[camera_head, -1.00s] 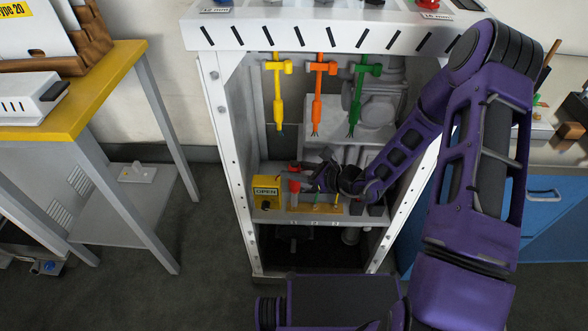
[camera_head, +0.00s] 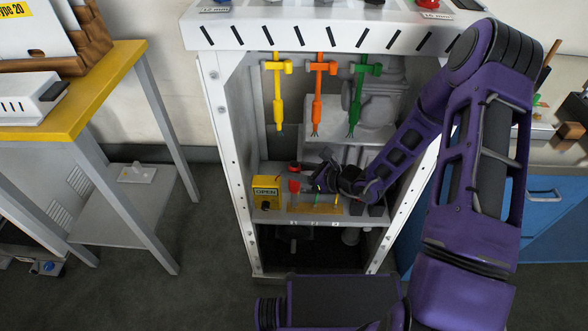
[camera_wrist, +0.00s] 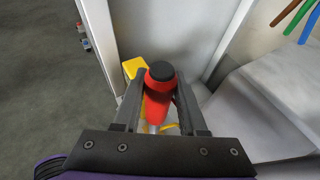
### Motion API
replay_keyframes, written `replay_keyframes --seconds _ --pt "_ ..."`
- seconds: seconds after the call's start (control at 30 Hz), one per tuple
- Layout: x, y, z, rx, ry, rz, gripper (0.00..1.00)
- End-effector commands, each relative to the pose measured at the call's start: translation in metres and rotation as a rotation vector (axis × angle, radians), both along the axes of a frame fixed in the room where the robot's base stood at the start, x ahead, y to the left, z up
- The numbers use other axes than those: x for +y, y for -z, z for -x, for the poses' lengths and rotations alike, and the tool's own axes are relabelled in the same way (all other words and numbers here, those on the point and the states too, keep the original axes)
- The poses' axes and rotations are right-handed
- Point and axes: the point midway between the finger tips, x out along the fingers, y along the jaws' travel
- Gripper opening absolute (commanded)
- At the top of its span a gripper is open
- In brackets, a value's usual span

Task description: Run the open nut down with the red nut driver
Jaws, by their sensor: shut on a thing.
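The red nut driver (camera_head: 294,186) has a red handle with a black cap. It stands roughly upright beside the yellow box labelled OPEN (camera_head: 265,189) on the cabinet shelf. My gripper (camera_head: 304,173) reaches in from the right, and its fingers are shut on the red handle. In the wrist view the handle (camera_wrist: 157,98) sits between both fingers of my gripper (camera_wrist: 158,88), cap toward the camera. Part of the yellow box (camera_wrist: 133,66) shows beyond it. The OPEN box has a dark round opening low on its front. The nut itself cannot be made out, and the driver's tip is hidden in the wrist view.
Yellow (camera_head: 278,95), orange (camera_head: 317,95) and green (camera_head: 357,98) tools hang above the shelf. A tan board (camera_head: 315,209) lies on the shelf below my gripper. White cabinet posts (camera_head: 228,160) bound the opening. Grey machinery fills the back.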

Motion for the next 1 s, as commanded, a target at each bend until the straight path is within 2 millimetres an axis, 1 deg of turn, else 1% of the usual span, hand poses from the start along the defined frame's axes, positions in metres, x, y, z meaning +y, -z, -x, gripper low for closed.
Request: replay_keyframes --seconds 0.53,1.0 --pt "0.0002 0.0064 -0.0002 -0.001 0.000 -0.001 0.00" --pt "-0.0006 0.0071 0.0001 0.001 0.001 0.003 0.00"
